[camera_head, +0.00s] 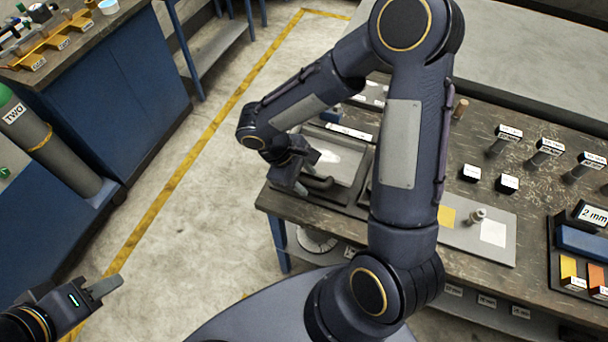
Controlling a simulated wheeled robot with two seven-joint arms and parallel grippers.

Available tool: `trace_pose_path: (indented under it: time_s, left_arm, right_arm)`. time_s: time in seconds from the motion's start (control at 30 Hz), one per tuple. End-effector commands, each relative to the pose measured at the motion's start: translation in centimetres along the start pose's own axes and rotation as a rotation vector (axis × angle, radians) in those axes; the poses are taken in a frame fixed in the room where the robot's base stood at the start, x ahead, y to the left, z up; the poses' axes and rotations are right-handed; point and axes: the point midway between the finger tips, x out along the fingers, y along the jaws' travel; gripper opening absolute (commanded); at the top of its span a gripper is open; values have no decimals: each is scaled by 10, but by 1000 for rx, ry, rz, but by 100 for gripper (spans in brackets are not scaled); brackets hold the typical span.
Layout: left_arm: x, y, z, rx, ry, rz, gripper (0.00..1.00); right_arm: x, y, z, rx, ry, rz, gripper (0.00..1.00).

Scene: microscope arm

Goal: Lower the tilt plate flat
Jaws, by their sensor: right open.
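The tilt plate (345,165) appears to be the grey plate with a bright patch in a dark frame, at the workbench's left end. I cannot tell its exact angle from here. A dark bar or handle (320,184) shows at its near left side. My right gripper (308,174) is open beside the plate's left edge, close to the bar; whether it touches is unclear.
The workbench (445,125) holds several labelled dark blocks and pegs, a grey board (460,245) with yellow and white patches, and a dark tray (555,275) at the right. A grey cylinder (50,145) stands at the left. The floor between is clear.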

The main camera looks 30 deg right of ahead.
Motion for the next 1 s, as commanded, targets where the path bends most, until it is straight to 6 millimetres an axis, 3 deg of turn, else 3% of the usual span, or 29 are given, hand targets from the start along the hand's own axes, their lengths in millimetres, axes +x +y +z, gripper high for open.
trace_pose_path:
  time_s: [0.17, 0.5, 0.77, 1.0]
  left_arm:
    - [0, 0, 0, 0, 0, 0, 36]
    - [0, 0, 0, 0, 0, 0, 36]
    - [4, -2, 2, 0, 0, 0, 36]
    - [43, -20, 22, 0, 0, 0, 36]
  right_arm:
    - [0, 0, 0, 0, 0, 0, 41]
    - [0, 0, 0, 1, 0, 0, 0]
    - [3, -1, -2, 2, 0, 5, 0]
    - [29, -16, -13, 32, -2, 92, 0]
